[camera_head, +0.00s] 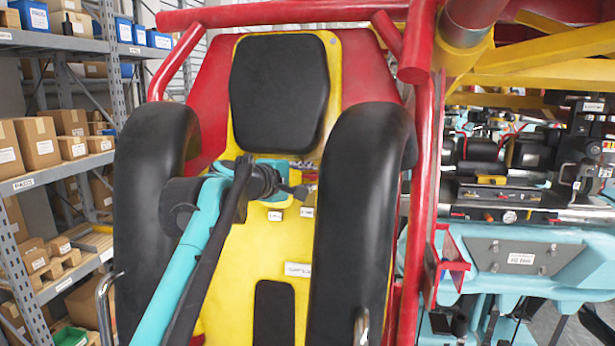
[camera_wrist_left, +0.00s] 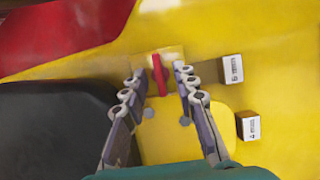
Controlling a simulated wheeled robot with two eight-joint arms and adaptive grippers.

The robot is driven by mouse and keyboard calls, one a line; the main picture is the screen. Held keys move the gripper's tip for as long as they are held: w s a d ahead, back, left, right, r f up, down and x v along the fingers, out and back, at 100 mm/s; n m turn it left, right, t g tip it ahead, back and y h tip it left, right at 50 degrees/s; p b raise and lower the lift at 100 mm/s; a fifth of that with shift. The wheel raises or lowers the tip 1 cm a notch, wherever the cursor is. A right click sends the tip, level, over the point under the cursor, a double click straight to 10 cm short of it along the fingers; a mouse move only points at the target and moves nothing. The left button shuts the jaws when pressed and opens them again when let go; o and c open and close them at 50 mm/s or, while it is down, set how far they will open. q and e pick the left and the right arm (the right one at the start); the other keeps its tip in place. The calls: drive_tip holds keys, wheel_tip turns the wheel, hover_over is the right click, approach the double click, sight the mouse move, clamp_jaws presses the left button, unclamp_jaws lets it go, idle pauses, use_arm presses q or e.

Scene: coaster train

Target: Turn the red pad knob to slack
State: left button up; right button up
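The red pad knob (camera_head: 311,178) is a narrow red bar on the yellow seat back. It shows clearly in the left wrist view (camera_wrist_left: 159,75), lying lengthwise between the two fingertips. My left gripper (camera_wrist_left: 162,80) is open around the knob, with a gap on each side. In the head view my left gripper (camera_head: 293,190) reaches across the yellow panel below the black headrest pad (camera_head: 280,88), and it partly hides the knob area. How deep the fingertips reach around the knob is unclear. My right gripper is not in view.
Two small white label blocks, one upper (camera_wrist_left: 232,68) and one lower (camera_wrist_left: 248,126), sit right of the knob. Black curved restraints (camera_head: 150,200) (camera_head: 360,200) flank the seat. A red tube frame (camera_head: 422,180) stands to the right. Shelves with boxes (camera_head: 38,140) are at left.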

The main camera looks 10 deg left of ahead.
use_arm(q)
drive_tip(key=shift+s, duration=0.15)
clamp_jaws()
drive_tip(key=shift+f+n, duration=0.1)
drive_tip(key=shift+n, duration=0.2)
drive_tip(key=n+t+b, duration=0.1)
drive_tip(key=n, duration=0.1)
drive_tip(key=shift+d+f+n, duration=0.1)
drive_tip(key=shift+f+n, duration=0.05)
drive_tip(key=shift+n, duration=0.25)
drive_tip(key=shift+d+f+n+t+y+b, duration=0.15)
drive_tip(key=shift+n+t+y, duration=0.5)
drive_tip(key=shift+n, duration=1.5)
drive_tip(key=shift+n+t+y+b, duration=0.2)
drive_tip(key=shift+n+t+y, duration=0.45)
drive_tip(key=shift+n, duration=1.45)
drive_tip(key=shift+d+f+n+t+y+b, duration=0.15)
drive_tip(key=shift+n+t+y, duration=0.45)
drive_tip(key=shift+n, duration=1.55)
drive_tip(key=shift+a+n, duration=0.1)
drive_tip(key=shift+n, duration=0.2)
